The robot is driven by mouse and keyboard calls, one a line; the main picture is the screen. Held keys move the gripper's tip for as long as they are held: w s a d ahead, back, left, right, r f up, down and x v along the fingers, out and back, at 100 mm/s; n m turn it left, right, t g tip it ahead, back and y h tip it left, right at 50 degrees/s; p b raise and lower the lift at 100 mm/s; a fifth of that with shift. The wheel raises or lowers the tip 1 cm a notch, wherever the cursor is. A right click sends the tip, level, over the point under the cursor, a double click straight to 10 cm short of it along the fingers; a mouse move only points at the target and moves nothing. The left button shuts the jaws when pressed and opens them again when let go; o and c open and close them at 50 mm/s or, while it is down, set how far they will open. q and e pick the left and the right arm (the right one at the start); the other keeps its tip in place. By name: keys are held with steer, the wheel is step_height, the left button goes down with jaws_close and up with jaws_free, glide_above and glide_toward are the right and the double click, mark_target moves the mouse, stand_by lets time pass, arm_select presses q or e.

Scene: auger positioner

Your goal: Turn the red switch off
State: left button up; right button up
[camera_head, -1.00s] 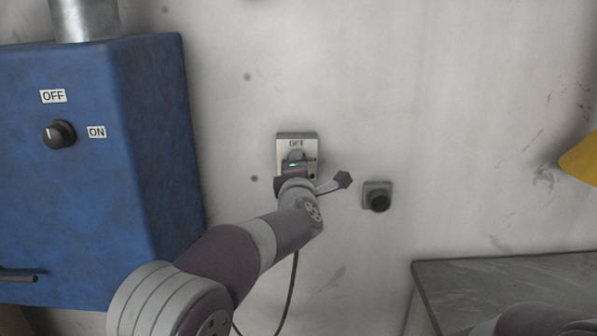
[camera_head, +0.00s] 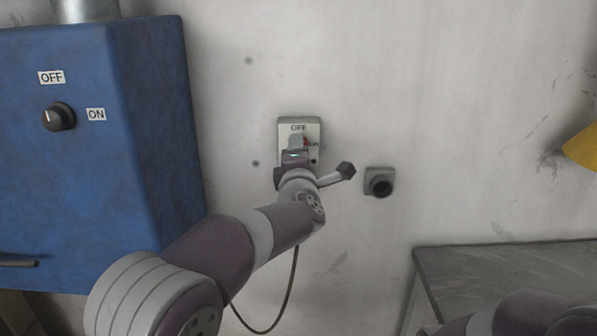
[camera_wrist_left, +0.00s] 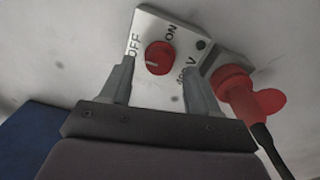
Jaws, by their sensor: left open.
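The red switch (camera_wrist_left: 159,58) is a round knob on a pale plate (camera_wrist_left: 181,39) marked OFF and ON in the left wrist view. A pale mark shows on the knob's lower part. My left gripper (camera_head: 298,143) is open in front of the box. In the left wrist view its fingers (camera_wrist_left: 160,70) lie to either side of the knob's lower part; I cannot tell whether they touch it. My right gripper is out of view.
A red plug (camera_wrist_left: 250,97) with a black cable sits beside the switch plate. A blue cabinet (camera_head: 95,190) with a black knob (camera_head: 58,117) stands left. A grey wall fitting (camera_head: 380,182) is right of the switch. A grey table (camera_head: 470,270) and a yellow object (camera_head: 583,148) are further right.

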arm_select(q)
steer(key=s+b, duration=0.1)
steer(key=s, duration=0.9)
steer(key=shift+s+f, duration=0.1)
